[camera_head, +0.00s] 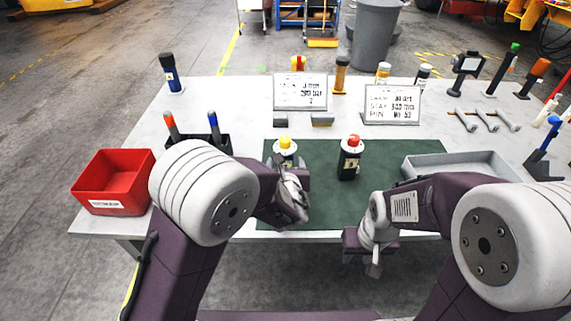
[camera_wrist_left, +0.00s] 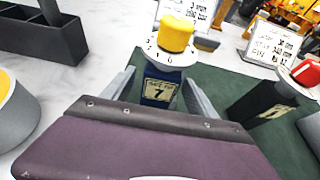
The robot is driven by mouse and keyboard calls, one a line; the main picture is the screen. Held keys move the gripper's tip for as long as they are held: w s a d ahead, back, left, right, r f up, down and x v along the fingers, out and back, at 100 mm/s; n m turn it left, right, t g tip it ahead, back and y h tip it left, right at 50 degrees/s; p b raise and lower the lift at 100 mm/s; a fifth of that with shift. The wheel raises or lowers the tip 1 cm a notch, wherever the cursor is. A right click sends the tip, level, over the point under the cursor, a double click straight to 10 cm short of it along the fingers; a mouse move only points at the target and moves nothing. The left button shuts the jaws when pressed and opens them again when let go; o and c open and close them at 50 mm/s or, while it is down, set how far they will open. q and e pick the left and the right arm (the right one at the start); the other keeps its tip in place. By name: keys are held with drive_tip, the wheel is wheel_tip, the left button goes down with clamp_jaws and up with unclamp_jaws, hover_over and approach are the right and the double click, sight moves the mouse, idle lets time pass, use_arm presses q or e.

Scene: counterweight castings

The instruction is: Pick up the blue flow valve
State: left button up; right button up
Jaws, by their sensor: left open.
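The blue flow valve has a dark blue body, a white collar and a yellow knob (camera_head: 286,144). It stands upright on the green mat (camera_head: 325,205), and in the left wrist view its blue body (camera_wrist_left: 160,88) carries a label with a 7. My left gripper (camera_head: 290,172) is open at the valve's near side. In the left wrist view its two fingers (camera_wrist_left: 157,95) flank the body, with gaps visible; whether they touch it lower down is hidden. My right gripper (camera_head: 373,262) is off the table's front edge, its jaws too unclear to read.
A similar dark valve with a red knob (camera_head: 350,160) stands to the right on the mat. A red bin (camera_head: 105,190) is at left, a black holder (camera_head: 222,143) behind my left arm, a grey tray (camera_head: 415,172) at right. Signs (camera_head: 300,92) and several tools stand farther back.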

sight(285, 148)
use_arm(q)
drive_tip(key=x, duration=0.4)
drive_tip(key=shift+w+f, duration=0.25)
drive_tip(key=shift+w, duration=0.1)
drive_tip(key=shift+r, duration=0.15)
clamp_jaws()
wheel_tip(285, 148, up, 4)
drive_tip(key=shift+f+p, duration=0.1)
drive_tip(key=shift+p, duration=0.4)
drive_tip(key=s+d+r+p, duration=0.2)
drive_tip(key=s+d+r, duration=0.4)
drive_tip(key=d, duration=0.4)
drive_tip(key=shift+r, duration=0.55)
drive_tip(key=shift+f, duration=0.1)
